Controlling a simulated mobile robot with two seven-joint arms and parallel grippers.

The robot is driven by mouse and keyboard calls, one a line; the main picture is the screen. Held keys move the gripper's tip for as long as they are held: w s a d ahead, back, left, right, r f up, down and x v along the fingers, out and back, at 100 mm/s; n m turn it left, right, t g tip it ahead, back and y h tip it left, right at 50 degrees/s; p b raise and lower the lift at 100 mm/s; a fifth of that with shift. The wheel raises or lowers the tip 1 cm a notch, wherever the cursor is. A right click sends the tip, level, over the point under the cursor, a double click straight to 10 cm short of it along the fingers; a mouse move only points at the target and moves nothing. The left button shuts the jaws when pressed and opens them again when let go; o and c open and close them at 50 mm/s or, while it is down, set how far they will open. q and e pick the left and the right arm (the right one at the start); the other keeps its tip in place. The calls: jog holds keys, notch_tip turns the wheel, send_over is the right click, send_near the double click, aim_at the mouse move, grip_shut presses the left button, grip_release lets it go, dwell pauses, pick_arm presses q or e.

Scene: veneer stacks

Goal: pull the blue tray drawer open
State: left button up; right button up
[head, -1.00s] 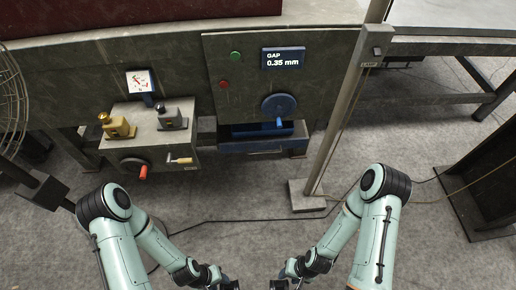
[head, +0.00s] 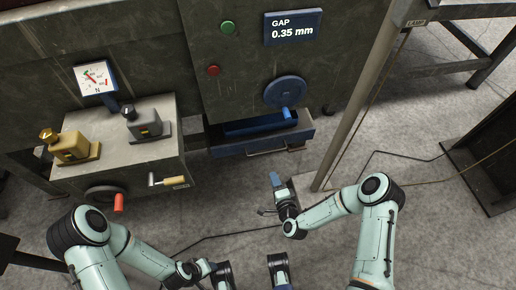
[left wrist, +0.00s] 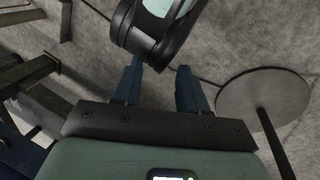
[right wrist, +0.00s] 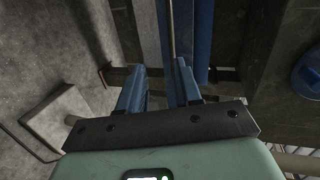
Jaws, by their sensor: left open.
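The blue tray drawer (head: 228,149) sits low in the machine front, under a blue handwheel (head: 286,91). A thin bar handle runs along its front, and some blue shows above the front edge. My right gripper (head: 276,180) is just below and in front of the drawer, pointing up at it, apart from it in the head view. In the right wrist view its two blue fingers (right wrist: 160,80) are spread, with a thin bar (right wrist: 172,35) beyond their tips. My left gripper's fingers (left wrist: 158,85) are open and empty in the left wrist view, low over the floor.
A grey cabinet (head: 150,165) with brass and grey blocks, a red-handled wheel and a crank stands left of the drawer. A lamp post (head: 362,95) rises close to the right of the drawer, on a floor plate. A cable lies across the floor.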

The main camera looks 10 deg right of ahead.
aim_at(267, 152)
pick_arm(q)
jog(key=w+a+f+t+y+b, duration=0.1)
jog(key=w+a+f+b, duration=0.2)
jog(key=w, duration=0.3)
jog(key=shift+w+f+t+b, duration=0.2)
jog(key=shift+f+t+b, duration=0.2)
jog(key=shift+f, duration=0.4)
pick_arm(e)
jog(key=shift+m+t+h, duration=0.3)
jog(key=shift+m+t, duration=0.1)
jog(key=shift+m, duration=0.2)
jog(key=shift+d+r+x, duration=0.15)
jog(key=shift+x, duration=2.35)
jog(key=shift+d+r+x, duration=0.15)
jog(key=shift+r+x, duration=0.05)
jog(key=shift+x, duration=2.25)
jog(key=shift+d+r+x, duration=0.15)
jog(key=shift+x, duration=2.35)
pick_arm(q)
jog(key=shift+a, duration=0.1)
pick_arm(e)
jog(key=shift+w, duration=0.1)
grip_shut()
